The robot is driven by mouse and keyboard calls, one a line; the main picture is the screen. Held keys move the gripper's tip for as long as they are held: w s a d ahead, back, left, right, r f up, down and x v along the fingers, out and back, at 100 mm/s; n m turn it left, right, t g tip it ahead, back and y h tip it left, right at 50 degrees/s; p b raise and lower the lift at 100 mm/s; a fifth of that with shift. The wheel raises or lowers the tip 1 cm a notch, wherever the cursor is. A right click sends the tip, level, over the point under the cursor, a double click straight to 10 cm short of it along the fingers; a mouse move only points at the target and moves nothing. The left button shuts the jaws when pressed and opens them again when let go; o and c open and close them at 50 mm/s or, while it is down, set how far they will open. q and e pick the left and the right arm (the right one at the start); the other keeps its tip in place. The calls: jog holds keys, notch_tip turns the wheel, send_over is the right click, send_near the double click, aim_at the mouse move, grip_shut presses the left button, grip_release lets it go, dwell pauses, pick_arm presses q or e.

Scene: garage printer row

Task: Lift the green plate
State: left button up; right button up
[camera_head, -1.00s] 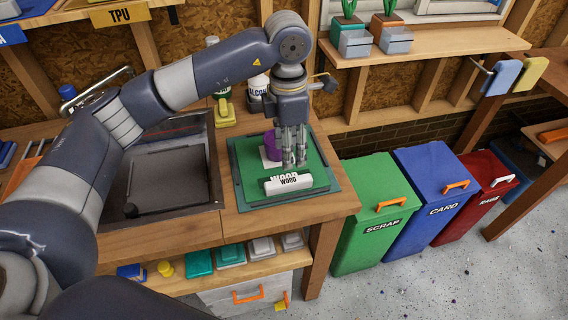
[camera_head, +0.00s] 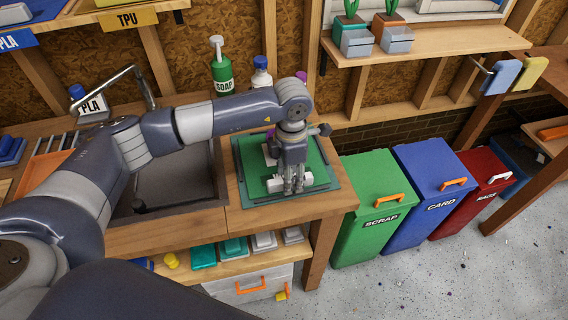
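The green plate (camera_head: 249,158) lies flat on a darker mat or tray at the right end of the wooden bench. A white block, labelled WOOD in the earlier view, sits near its front (camera_head: 275,184). A purple object (camera_head: 270,133) shows behind the gripper, partly hidden. My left gripper (camera_head: 293,190) points down over the front part of the plate, at the white block. Its fingers look close together, but whether they are shut or touch the block cannot be told. My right gripper is not in view.
A sink (camera_head: 175,185) lies left of the plate under my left arm. A soap bottle (camera_head: 222,72) and a white bottle (camera_head: 262,75) stand behind. Green (camera_head: 370,200), blue (camera_head: 430,190) and red (camera_head: 478,185) bins stand to the right. A shelf (camera_head: 430,50) hangs above them.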

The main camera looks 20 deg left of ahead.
pick_arm(q)
grip_shut()
jog(key=shift+r, duration=0.1)
